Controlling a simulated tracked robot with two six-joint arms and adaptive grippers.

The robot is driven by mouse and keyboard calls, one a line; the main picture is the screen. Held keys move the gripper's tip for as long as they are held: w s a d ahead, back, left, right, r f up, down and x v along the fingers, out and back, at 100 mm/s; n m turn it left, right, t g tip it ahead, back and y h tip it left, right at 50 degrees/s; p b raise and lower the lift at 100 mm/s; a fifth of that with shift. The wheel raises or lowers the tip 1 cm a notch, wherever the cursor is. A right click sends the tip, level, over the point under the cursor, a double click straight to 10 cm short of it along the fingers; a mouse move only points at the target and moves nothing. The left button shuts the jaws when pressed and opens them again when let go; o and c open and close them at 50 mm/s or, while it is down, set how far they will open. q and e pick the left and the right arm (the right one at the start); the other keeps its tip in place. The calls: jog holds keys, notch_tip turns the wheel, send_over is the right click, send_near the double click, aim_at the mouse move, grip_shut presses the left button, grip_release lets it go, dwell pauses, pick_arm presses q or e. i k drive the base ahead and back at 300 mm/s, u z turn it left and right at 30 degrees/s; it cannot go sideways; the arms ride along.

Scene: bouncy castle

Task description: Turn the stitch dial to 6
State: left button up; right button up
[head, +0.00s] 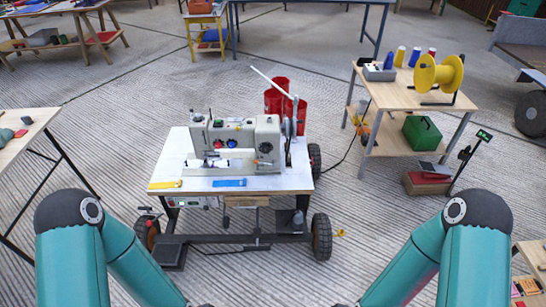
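A pale sewing machine (238,135) stands on a white-topped wheeled cart (275,181) in the middle of the head view. A dark round dial (265,147) sits on the front of its right-hand pillar, with another dark round part just below it. Small coloured knobs, red and green among them, show along the upper front. I cannot tell which of these is the stitch dial, and no numbers or pointer can be read. Both my teal arms run down out of the bottom of the frame. Neither gripper is in view, and the cart stands beyond the arms.
A yellow strip (165,184) and a blue strip (229,183) lie at the cart's front edge. Red containers (277,92) stand behind the machine. A wooden table (410,92) with a yellow spool (438,73) is at right.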

aim_at(265, 149)
jog(key=u, duration=0.1)
jog(key=i, duration=0.9)
jog(key=z, duration=0.05)
